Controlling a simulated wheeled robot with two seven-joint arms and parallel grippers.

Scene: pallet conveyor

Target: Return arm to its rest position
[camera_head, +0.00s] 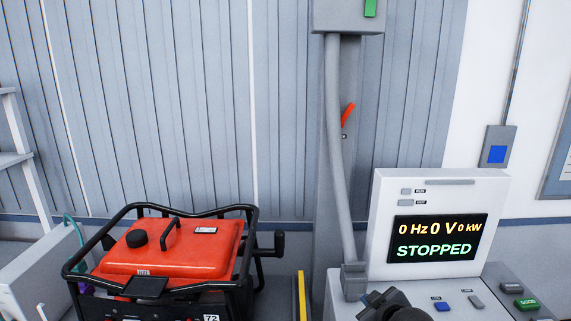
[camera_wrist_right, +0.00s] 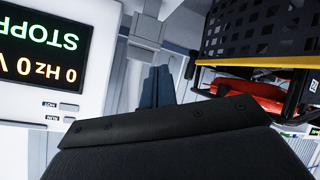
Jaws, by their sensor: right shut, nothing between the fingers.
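My right gripper (camera_head: 376,299) shows as a dark shape at the bottom edge of the head view, in front of the white control console (camera_head: 440,181). Most of its arm is cut off below. In the right wrist view its fingers (camera_wrist_right: 157,87) are together with nothing between them. The console's screen (camera_head: 436,238) reads 0 Hz, 0 V, 0 kW and STOPPED; it shows upside down in the right wrist view (camera_wrist_right: 40,45). My left gripper is in neither view.
A red generator (camera_head: 170,250) in a black tube frame stands left of the console. A grey post with a red lever (camera_head: 347,115) rises behind. Buttons (camera_head: 442,306) line the console's front. A black perforated crate (camera_wrist_right: 262,28) is at the wrist view's upper right.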

